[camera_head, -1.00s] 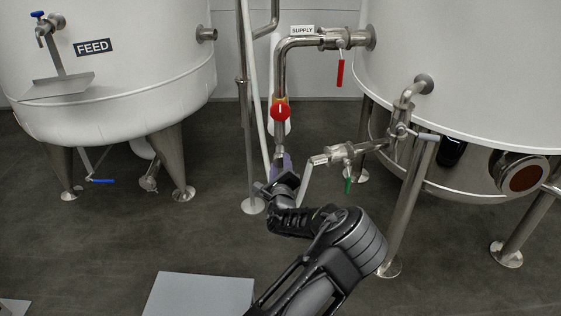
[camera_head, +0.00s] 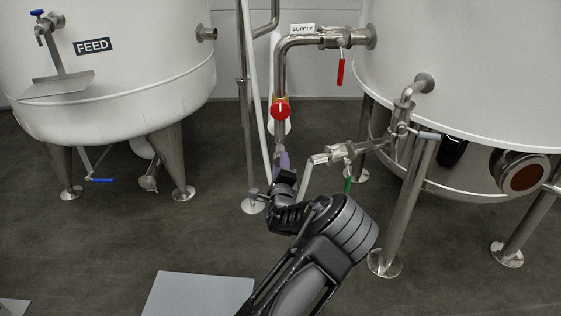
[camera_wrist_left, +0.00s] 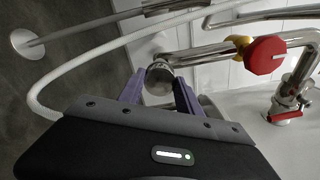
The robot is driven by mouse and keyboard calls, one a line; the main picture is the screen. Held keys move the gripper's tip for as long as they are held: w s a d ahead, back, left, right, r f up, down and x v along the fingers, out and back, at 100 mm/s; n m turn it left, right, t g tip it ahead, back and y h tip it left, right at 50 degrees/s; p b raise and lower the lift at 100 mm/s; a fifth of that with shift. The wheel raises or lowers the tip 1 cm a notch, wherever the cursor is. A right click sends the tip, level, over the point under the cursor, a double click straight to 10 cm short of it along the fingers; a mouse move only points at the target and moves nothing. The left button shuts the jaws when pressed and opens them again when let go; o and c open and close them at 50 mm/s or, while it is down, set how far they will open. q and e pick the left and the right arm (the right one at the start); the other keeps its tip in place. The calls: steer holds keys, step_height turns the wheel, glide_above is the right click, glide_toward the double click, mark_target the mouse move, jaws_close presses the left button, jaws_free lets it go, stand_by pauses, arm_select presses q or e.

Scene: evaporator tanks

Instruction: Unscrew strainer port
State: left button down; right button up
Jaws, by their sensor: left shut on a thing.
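The strainer port (camera_wrist_left: 159,78) is a round metal end on the pipe below the red knob. In the left wrist view it sits between the two purple fingers of my left gripper (camera_wrist_left: 158,92), which is shut on it. In the head view my left gripper (camera_head: 282,160) is at the lower end of the vertical supply pipe (camera_head: 280,132), and the fingers and wrist hide most of the port. My right gripper is not in view.
The red knob (camera_head: 281,110) is on the pipe just above my gripper. A metal branch with a green-handled valve (camera_head: 348,180) is close on the right. A white hose (camera_wrist_left: 75,66) runs beside the port. Tank legs (camera_head: 407,210) stand at right.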

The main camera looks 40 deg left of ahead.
arm_select(q)
steer(key=shift+w+d+r+n, duration=0.1)
steer(key=shift+w+r+n, duration=0.05)
steer(key=shift+n, duration=0.45)
steer(key=n+b, duration=0.1)
steer(key=n, duration=0.4)
steer(key=n+b, duration=0.2)
steer(key=n, duration=0.3)
steer(key=shift+d, duration=0.1)
